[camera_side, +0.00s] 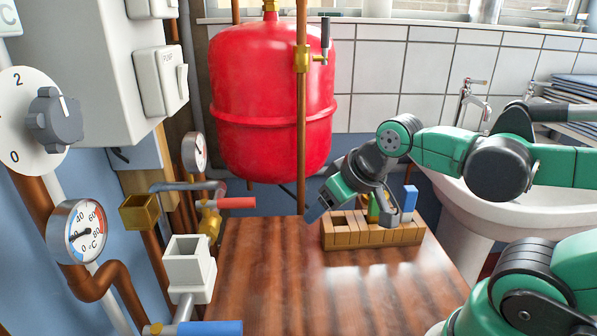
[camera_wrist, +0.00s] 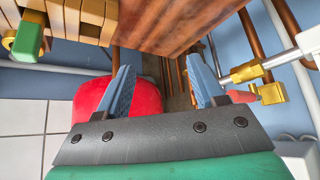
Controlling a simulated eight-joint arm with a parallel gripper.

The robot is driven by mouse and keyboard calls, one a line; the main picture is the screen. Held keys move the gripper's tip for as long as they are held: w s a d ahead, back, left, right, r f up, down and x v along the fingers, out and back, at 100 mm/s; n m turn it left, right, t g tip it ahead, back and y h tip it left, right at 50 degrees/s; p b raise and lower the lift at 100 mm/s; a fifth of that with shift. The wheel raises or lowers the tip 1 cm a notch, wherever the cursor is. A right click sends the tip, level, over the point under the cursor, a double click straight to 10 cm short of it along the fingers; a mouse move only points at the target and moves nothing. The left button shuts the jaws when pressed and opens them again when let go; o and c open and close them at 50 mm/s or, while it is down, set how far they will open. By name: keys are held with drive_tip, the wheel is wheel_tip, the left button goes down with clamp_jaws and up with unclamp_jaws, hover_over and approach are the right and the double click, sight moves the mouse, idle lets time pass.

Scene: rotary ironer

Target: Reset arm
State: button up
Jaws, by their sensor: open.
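My gripper (camera_side: 315,211) is in the air over the wooden table, just left of and above a wooden block rack (camera_side: 372,236). In the side view its blue fingers point down and to the left. In the wrist view my gripper (camera_wrist: 160,68) shows two blue fingers spread apart, with nothing between them. My arm, green and dark grey, reaches in from the right in the side view.
The rack holds a green piece (camera_side: 374,208) and a blue piece (camera_side: 409,199). A red tank (camera_side: 270,100) hangs behind. Pipes, a white square fitting (camera_side: 188,268) and a gauge (camera_side: 77,232) stand left. A sink (camera_side: 515,205) is right. The table's front (camera_side: 320,300) is clear.

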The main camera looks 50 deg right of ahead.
drive_tip(key=shift+a+f+n+y, duration=0.15)
drive_tip(key=shift+a+n, duration=0.05)
drive_tip(key=shift+a, duration=0.35)
drive_tip(key=shift+a+f+n+y, duration=0.1)
drive_tip(key=shift+a+n+y, duration=0.1)
drive_tip(key=shift+a, duration=0.3)
idle(0.4)
